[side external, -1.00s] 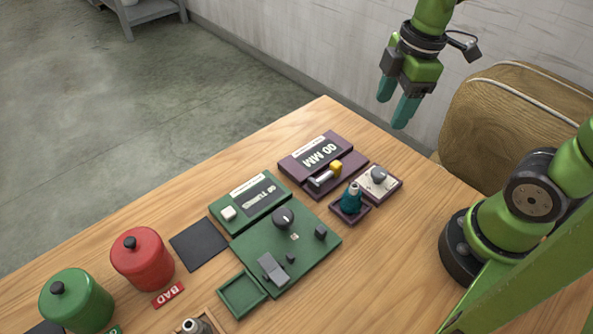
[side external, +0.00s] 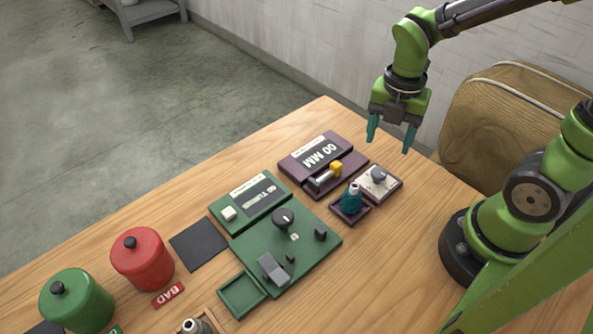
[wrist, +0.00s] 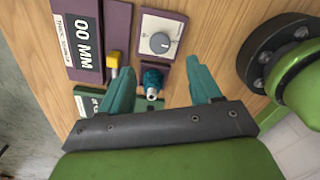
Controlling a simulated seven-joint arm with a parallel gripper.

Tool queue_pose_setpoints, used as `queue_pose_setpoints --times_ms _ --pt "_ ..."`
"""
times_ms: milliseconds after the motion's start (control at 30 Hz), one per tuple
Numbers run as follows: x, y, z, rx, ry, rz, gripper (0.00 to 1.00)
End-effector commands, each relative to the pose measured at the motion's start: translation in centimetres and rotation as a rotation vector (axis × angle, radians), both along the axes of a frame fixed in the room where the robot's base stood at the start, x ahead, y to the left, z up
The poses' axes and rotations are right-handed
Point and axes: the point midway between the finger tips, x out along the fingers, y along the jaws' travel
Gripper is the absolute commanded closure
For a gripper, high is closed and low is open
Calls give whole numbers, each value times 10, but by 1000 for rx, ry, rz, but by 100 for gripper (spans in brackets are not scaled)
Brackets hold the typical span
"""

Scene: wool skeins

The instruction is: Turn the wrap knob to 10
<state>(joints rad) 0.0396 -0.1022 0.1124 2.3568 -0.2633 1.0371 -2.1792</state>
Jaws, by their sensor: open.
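Two round knobs are in view, and I cannot read which one is the wrap knob. A dark knob (side external: 283,217) with a pale pointer mark stands on the green panel (side external: 318,261), below a display reading a number of turns. A grey knob (side external: 379,174) sits on a white dial plate in a dark tray; it also shows in the wrist view (wrist: 160,43). My gripper (side external: 390,141) is open and empty, with teal fingers pointing down, above the table's back right side. It touches neither knob. The green panel's knob is hidden in the wrist view.
A teal bottle-like item (side external: 351,198) stands in a small tray between the knobs. A purple gauge (side external: 316,154) reads 00 MM and has a yellow-tipped part. Red (side external: 142,262) and green (side external: 76,302) lidded pots stand at left. The table's right side is clear.

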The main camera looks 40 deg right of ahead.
Motion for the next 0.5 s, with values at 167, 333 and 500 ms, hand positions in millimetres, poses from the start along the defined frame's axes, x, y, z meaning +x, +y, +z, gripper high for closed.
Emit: queue_pose_setpoints --times_ms 167,333,500 --pt "-2 0 -41 0 8 1 37" --pt "-1 0 -70 1 6 0 37" --pt "-1 0 -85 0 2 0 37"
